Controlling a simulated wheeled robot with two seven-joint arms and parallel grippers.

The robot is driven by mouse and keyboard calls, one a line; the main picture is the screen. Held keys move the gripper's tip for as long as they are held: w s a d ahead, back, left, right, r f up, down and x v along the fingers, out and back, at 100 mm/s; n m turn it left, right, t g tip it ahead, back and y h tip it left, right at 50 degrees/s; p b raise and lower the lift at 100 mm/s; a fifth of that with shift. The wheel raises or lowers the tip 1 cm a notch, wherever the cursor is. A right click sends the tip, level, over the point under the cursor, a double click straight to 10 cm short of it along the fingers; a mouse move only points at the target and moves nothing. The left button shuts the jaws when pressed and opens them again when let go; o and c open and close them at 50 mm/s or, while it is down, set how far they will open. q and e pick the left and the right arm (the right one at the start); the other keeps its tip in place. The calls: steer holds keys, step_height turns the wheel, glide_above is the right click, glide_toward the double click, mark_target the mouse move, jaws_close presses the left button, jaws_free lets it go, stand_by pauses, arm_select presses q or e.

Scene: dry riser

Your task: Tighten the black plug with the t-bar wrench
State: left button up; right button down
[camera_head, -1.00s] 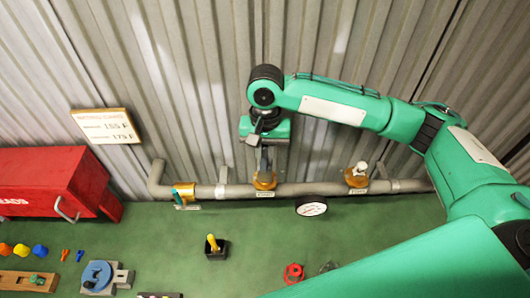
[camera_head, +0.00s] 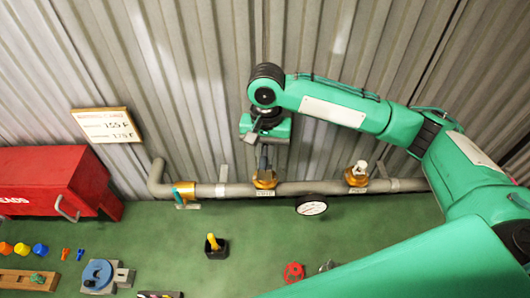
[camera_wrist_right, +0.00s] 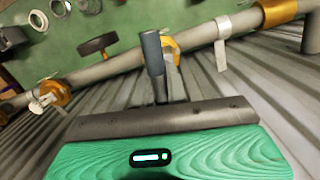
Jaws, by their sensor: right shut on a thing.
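My right gripper (camera_head: 264,160) is over the middle brass fitting (camera_head: 264,181) on the grey pipe. It is shut on a dark grey bar, which looks like the t-bar wrench (camera_wrist_right: 152,52). In the right wrist view the bar stands out from the gripper, with its far end overlapping an orange-brass fitting (camera_wrist_right: 171,48). I cannot make out the black plug; the wrench and gripper cover the middle fitting's mouth. Whether the wrench is seated on it cannot be told. My left gripper is not in view.
The pipe (camera_head: 235,190) runs along the wall, with a left brass valve (camera_head: 184,190), a right brass fitting (camera_head: 357,176) and a round gauge (camera_head: 311,205). A red toolbox (camera_head: 50,180), yellow-handled tool (camera_head: 213,242), blue vise (camera_head: 97,273) and red handwheel (camera_head: 293,272) are on the green surface.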

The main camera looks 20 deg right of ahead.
steer(key=shift+r, duration=0.2)
steer(key=shift+r, duration=4.6)
